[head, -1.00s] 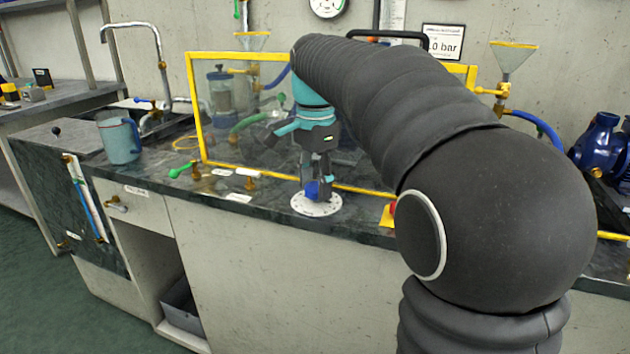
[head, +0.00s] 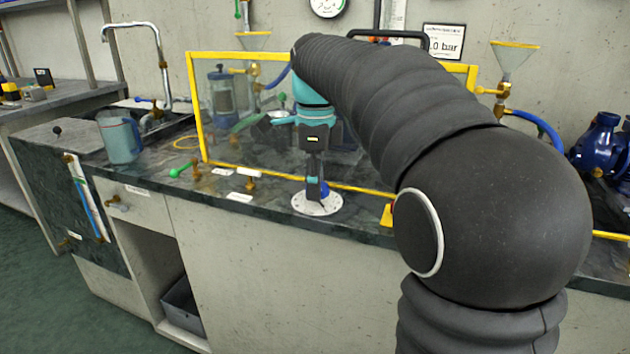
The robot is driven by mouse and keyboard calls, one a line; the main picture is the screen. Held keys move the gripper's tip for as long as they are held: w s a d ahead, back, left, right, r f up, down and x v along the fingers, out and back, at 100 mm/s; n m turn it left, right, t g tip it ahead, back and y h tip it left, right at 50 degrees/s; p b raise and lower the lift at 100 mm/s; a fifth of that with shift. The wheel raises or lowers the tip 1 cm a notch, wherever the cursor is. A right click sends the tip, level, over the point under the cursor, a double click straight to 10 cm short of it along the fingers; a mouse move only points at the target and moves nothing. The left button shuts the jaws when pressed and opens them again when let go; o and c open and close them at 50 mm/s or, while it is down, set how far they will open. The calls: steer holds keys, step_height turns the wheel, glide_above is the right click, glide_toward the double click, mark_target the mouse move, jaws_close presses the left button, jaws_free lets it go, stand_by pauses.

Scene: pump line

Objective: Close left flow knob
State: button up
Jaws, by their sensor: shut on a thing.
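The flow knob is a small blue knob (head: 325,190) on a round white dial plate (head: 317,204) at the front of the dark bench top. My gripper (head: 315,187) points straight down over the dial and is shut on the blue knob. Its fingers hide most of the knob, with only a bit of blue showing at the right. The marks on the dial are too small to read.
A yellow-framed clear screen (head: 240,120) stands just behind the dial. To the left are a green-handled valve (head: 180,171), a brass fitting (head: 250,184) and a blue-grey jug (head: 121,138). A yellow block (head: 387,215) sits right of the dial.

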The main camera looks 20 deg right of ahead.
steer(key=shift+w+m, duration=0.1)
steer(key=shift+m, duration=0.3)
steer(key=o, duration=1.2)
steer(key=shift+c, duration=0.2)
step_height(320, 180, up, 12)
